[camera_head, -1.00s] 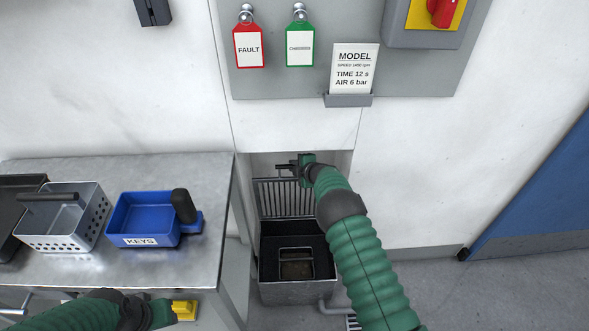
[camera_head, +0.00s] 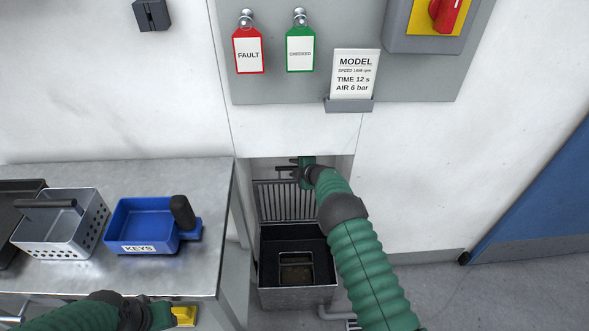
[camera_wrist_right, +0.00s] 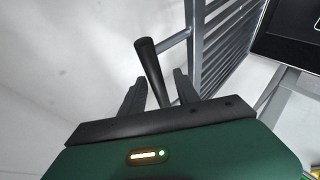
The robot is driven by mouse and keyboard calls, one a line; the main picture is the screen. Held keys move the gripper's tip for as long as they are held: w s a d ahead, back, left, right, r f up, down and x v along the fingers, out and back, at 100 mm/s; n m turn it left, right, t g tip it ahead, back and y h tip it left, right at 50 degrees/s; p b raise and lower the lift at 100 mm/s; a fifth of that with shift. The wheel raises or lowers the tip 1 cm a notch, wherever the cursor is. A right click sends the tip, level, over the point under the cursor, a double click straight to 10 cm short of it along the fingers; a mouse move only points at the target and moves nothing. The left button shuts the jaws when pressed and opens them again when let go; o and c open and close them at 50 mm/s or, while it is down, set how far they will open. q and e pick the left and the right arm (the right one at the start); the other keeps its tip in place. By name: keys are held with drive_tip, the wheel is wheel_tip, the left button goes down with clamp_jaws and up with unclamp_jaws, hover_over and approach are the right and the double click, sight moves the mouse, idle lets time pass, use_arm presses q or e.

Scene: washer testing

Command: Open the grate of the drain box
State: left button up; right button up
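The drain box (camera_head: 297,298) is a grey metal box with a dark inside, low in the wall recess. Its slatted grate (camera_head: 287,202) stands raised, nearly upright, at the back of the box. In the right wrist view the grate (camera_wrist_right: 222,45) is on the right, with a black bar handle (camera_wrist_right: 150,62) joined to it. My right gripper (camera_wrist_right: 160,88) has its fingers apart, one each side of the handle, with gaps showing. In the head view the right gripper (camera_head: 298,169) is at the grate's top. My left gripper (camera_head: 172,314) is low at the left; its fingertips are unclear.
A metal table (camera_head: 215,190) left of the recess holds a blue KEYS tray (camera_head: 138,247) and a perforated basket (camera_head: 58,252). A yellow item (camera_head: 184,315) shows beside the left gripper. The recess walls are close around my right gripper. A pipe (camera_head: 330,312) runs beside the box.

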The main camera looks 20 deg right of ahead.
drive_tip(key=p+v, duration=0.3)
drive_tip(key=v, duration=1.3)
drive_tip(key=shift+s+r, duration=0.2)
drive_tip(key=shift+s, duration=0.1)
drive_tip(key=shift+s+f, duration=0.1)
